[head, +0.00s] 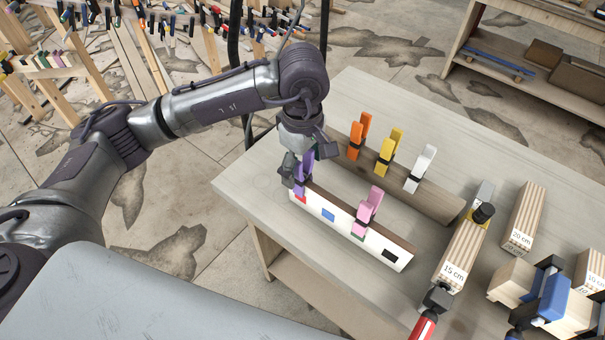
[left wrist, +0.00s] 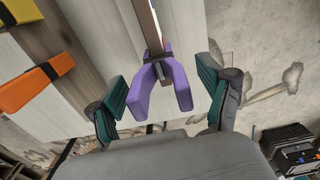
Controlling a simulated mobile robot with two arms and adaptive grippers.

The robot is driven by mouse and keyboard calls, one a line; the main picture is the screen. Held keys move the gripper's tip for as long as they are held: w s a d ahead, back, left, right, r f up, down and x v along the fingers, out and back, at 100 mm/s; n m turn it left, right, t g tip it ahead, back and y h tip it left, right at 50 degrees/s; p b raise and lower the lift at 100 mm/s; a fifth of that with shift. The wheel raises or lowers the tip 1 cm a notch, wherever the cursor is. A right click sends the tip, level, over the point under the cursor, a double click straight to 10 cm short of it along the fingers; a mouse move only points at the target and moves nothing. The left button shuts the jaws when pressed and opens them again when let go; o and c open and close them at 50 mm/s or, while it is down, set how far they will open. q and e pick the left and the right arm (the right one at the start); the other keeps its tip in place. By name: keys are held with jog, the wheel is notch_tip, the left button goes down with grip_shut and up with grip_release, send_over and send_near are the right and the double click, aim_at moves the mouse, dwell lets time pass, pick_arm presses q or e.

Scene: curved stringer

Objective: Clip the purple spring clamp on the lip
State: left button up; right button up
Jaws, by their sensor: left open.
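The purple spring clamp (head: 303,177) stands at the left end of the curved stringer's lip (head: 336,205), by the red mark. In the left wrist view the purple clamp (left wrist: 165,92) has its jaw end on the brown strip and its two handles spread toward my gripper. My left gripper (head: 306,165) is open around the clamp from above. In the left wrist view the green pads of my left gripper (left wrist: 163,88) stand on both sides of the clamp with visible gaps. A pink clamp (head: 369,205) sits further right on the lip. My right gripper is not in view.
Orange (head: 359,135), yellow (head: 390,150) and white (head: 421,168) clamps stand on a wooden rail behind. A 15 cm block (head: 463,258), a red-handled clamp (head: 424,326) and a blue clamp (head: 553,297) occupy the right. The table's left front (head: 250,190) is bare.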

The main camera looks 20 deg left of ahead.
pick_arm(q)
jog(key=c, duration=1.5)
jog(key=shift+r, duration=0.1)
